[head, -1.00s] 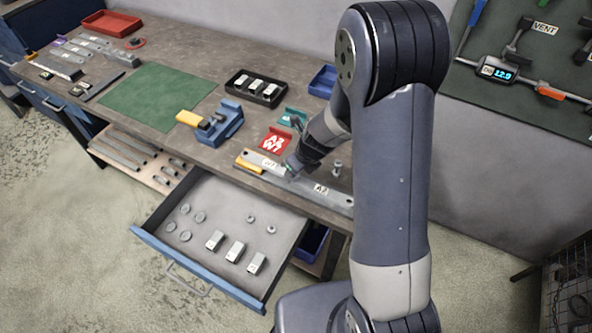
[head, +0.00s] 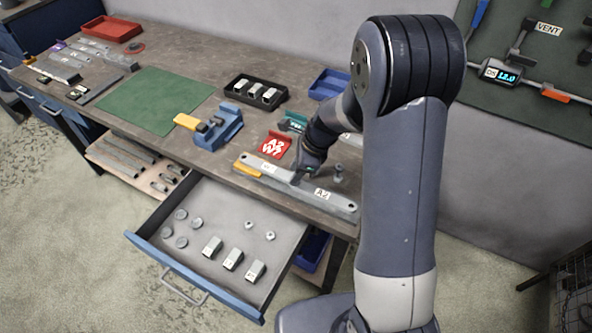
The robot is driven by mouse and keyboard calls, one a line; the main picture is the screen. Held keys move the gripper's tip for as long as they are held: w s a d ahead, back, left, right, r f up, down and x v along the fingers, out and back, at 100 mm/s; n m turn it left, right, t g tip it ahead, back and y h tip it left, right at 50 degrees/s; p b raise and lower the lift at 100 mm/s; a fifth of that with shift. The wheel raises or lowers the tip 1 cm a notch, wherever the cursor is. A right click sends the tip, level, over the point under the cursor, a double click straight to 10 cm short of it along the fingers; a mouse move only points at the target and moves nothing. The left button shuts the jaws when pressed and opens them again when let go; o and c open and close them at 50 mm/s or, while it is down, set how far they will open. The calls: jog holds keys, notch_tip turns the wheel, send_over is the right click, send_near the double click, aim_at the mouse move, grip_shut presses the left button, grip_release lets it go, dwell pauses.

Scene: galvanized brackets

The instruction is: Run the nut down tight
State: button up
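A long grey galvanized bar (head: 285,179) with pale labels, one reading A2, lies along the front edge of the bench. My gripper (head: 299,177) points down at the middle of this bar, at or just above its top face. The fingertips are small and dark here, so I cannot tell whether they are open or shut. No nut can be made out under the gripper; that spot is hidden by the fingers. A small upright metal fastener (head: 338,173) stands just behind the bar, right of the gripper.
A red A2 W7 card (head: 274,145) and a blue vise (head: 219,127) sit left of my arm. A black tray (head: 238,93) of metal blocks and a blue bin (head: 327,84) stand behind. The open drawer (head: 203,262) juts out below, holding small round parts and blocks.

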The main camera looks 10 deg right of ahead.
jog(key=n+g, duration=0.2)
jog(key=n, duration=0.4)
jog(key=shift+n+p, duration=0.3)
jog(key=n+g+h, duration=0.1)
jog(key=n, duration=0.2)
jog(key=n+g+h, duration=0.1)
jog(key=n, duration=0.2)
jog(key=shift+p, duration=0.3)
jog(key=shift+c, duration=0.2)
grip_shut()
